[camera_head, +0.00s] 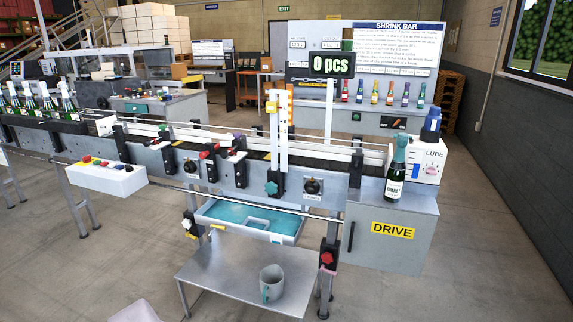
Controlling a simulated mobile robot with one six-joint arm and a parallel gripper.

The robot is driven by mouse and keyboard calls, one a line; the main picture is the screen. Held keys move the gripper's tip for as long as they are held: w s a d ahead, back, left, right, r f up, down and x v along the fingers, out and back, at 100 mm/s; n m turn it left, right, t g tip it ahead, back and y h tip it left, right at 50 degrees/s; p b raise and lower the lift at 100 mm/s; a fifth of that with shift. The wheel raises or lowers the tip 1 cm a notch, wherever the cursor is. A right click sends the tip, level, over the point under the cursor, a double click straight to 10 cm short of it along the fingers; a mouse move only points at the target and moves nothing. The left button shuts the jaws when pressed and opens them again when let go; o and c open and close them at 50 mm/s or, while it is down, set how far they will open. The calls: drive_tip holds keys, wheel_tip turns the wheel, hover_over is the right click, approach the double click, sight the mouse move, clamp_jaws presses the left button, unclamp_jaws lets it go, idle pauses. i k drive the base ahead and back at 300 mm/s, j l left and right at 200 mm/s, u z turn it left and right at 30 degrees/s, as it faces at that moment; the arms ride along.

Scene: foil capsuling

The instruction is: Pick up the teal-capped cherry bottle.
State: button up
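The teal-capped cherry bottle (394,186) stands upright on the grey box marked DRIVE (390,249), at the right end of the conveyor line. It is a dark green bottle with a teal foil top and a white label that seems to read CHERRY. Its front is unobstructed in this view. My gripper is not in view.
A white LUBE container (430,160) with a blue top stands close behind the bottle's right side. The conveyor (270,160) runs left, with several bottles (45,102) at its far end. A grey mug (271,283) stands on the low shelf (225,275). Floor right of the box is clear.

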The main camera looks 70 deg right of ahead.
sight(394, 185)
drive_tip(key=z, duration=3.15)
